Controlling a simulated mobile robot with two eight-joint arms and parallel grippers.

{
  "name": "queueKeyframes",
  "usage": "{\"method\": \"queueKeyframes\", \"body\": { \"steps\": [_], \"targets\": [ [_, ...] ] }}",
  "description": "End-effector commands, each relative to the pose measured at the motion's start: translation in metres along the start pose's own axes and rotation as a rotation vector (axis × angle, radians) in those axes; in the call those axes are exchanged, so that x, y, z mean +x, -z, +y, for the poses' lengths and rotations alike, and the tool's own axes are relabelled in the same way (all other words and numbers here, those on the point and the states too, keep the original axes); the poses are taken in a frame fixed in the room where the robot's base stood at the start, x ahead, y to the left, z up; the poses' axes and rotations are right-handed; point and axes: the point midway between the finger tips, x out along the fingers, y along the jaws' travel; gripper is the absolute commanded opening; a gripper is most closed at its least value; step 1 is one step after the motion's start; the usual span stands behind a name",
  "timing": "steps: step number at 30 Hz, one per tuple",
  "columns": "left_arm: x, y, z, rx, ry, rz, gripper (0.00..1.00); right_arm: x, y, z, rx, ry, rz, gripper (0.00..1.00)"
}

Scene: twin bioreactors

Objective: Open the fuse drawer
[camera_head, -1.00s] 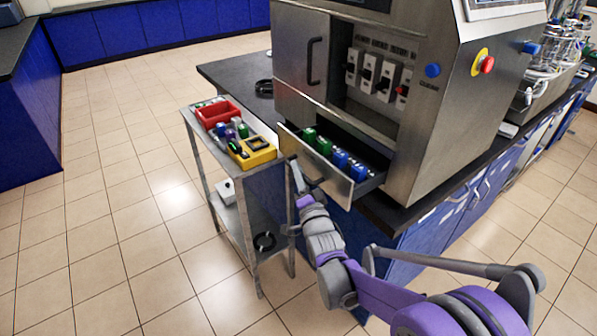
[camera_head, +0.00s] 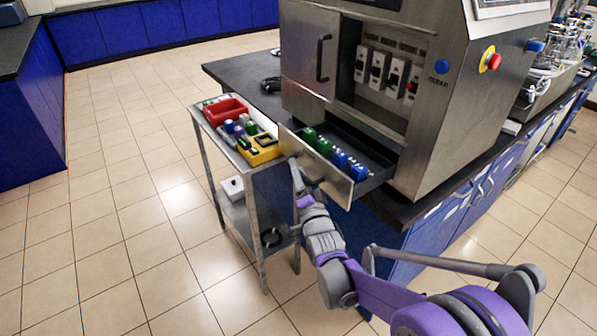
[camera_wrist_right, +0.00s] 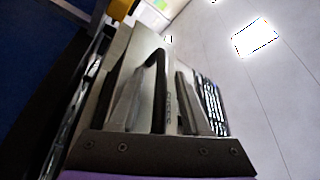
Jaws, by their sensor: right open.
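The fuse drawer (camera_head: 318,168) stands pulled out from the lower front of the steel cabinet. Green fuses (camera_head: 316,141) and blue fuses (camera_head: 349,165) stand inside it. My right gripper (camera_head: 299,182) is at the drawer's front face. In the right wrist view, the open fingers of this gripper (camera_wrist_right: 158,105) stand on either side of the dark drawer handle (camera_wrist_right: 157,75). I cannot tell whether either finger touches the handle. My left gripper is not in view.
The steel cabinet (camera_head: 440,120) sits on a black-topped blue bench. Tiled floor (camera_head: 110,230) is free on the left.

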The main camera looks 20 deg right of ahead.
Motion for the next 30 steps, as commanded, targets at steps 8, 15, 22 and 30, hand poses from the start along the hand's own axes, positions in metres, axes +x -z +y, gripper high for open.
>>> {"method": "queueKeyframes", "body": {
  "steps": [8, 15, 22, 30],
  "targets": [
    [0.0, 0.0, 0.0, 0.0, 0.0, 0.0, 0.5, -0.003, 0.0, 0.0, 0.0, 0.0, 0.0, 0.47],
    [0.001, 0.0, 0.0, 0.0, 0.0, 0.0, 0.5, -0.041, 0.0, 0.0, 0.0, 0.0, 0.0, 0.47],
    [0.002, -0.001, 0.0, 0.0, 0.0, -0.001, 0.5, -0.086, 0.0, 0.0, 0.0, 0.0, 0.0, 0.47],
    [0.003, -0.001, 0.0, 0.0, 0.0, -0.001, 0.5, -0.108, 0.0, 0.0, 0.0, 0.0, 0.0, 0.47]
  ]
}}
